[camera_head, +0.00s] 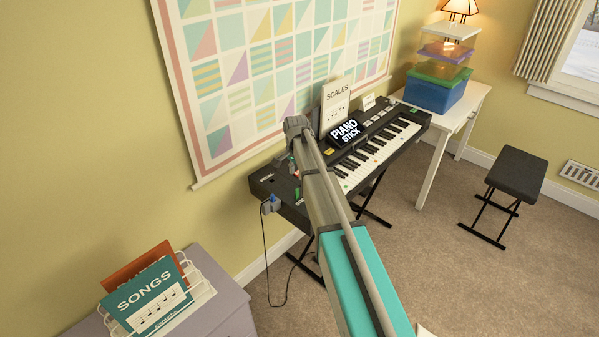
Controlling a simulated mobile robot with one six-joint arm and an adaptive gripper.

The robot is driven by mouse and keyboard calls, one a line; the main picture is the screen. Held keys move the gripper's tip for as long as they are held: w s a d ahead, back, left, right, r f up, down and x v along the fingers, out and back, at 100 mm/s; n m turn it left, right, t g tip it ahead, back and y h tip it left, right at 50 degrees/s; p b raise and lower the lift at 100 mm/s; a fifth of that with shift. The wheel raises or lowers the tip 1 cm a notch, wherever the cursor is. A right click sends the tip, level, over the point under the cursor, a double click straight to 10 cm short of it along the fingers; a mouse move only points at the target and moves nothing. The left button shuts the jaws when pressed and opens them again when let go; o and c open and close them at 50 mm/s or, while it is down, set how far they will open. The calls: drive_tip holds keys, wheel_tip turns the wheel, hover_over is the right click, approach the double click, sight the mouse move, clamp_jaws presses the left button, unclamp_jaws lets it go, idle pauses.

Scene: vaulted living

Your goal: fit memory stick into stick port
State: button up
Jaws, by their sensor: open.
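A black electronic keyboard (272,182) stands on a folding stand against the wall. A black sign reading "PIANO STICK" (345,133) is on its rear edge. My arm reaches over the keyboard's left part, and my gripper (283,161) shows only as a small grey piece beside the arm's end, above the keyboard. It is open; its fingertips are mostly hidden. Small red and green spots (297,191) show on the panel beside my arm; I cannot tell whether one is the memory stick. The stick port cannot be made out.
A grey plug with a blue part (270,204) and hanging cable is at the keyboard's left end. A "SCALES" book (336,101) stands behind the keys. A songbook rack (200,289) is lower left. A white table (470,103) and black stool (516,175) are right.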

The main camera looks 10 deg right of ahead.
drive_tip(key=shift+r+p, duration=1.2)
drive_tip(key=shift+r, duration=0.35)
drive_tip(key=s+d+n, duration=0.1)
drive_tip(key=s+n, duration=0.9)
drive_tip(key=s, duration=1.9)
drive_tip(key=shift+s+n, duration=0.15)
drive_tip(key=shift+n, duration=0.25)
drive_tip(key=shift+d, duration=0.1)
